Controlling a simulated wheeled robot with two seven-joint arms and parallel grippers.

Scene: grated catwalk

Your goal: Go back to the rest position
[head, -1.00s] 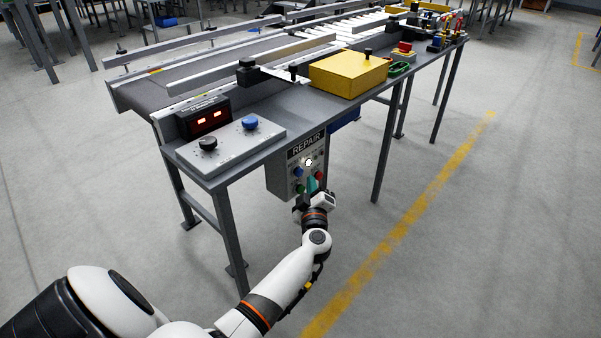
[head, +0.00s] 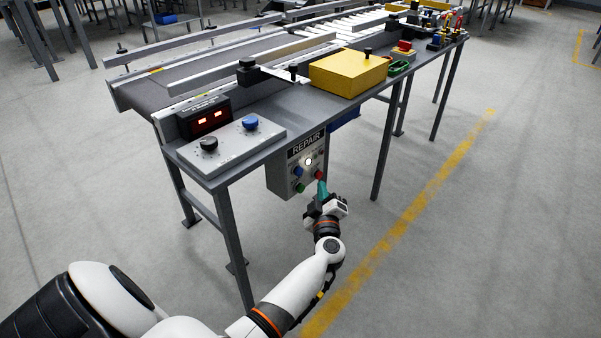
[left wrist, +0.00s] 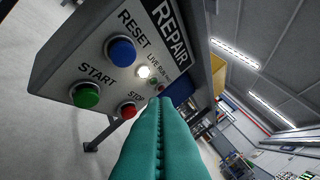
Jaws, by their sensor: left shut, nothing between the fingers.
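My left gripper (head: 322,189) is just in front of the lower right of the grey REPAIR control box (head: 280,177), which hangs under the table's front edge. Its teal fingers are shut with nothing between them. In the left wrist view the fingers (left wrist: 160,135) point toward the box, beside the red STOP button (left wrist: 128,110). The blue RESET button (left wrist: 121,50) and green START button (left wrist: 85,95) are clear of the fingers. A round white lamp (left wrist: 142,72) on the box is lit. I cannot tell whether the fingertips touch the box. My right gripper is not in view.
The grey conveyor table (head: 290,108) stands above the box. It carries a yellow box (head: 348,74), a panel with black and blue knobs (head: 230,143) and a red display (head: 207,119). A yellow floor line (head: 420,205) runs at the right. The floor there is clear.

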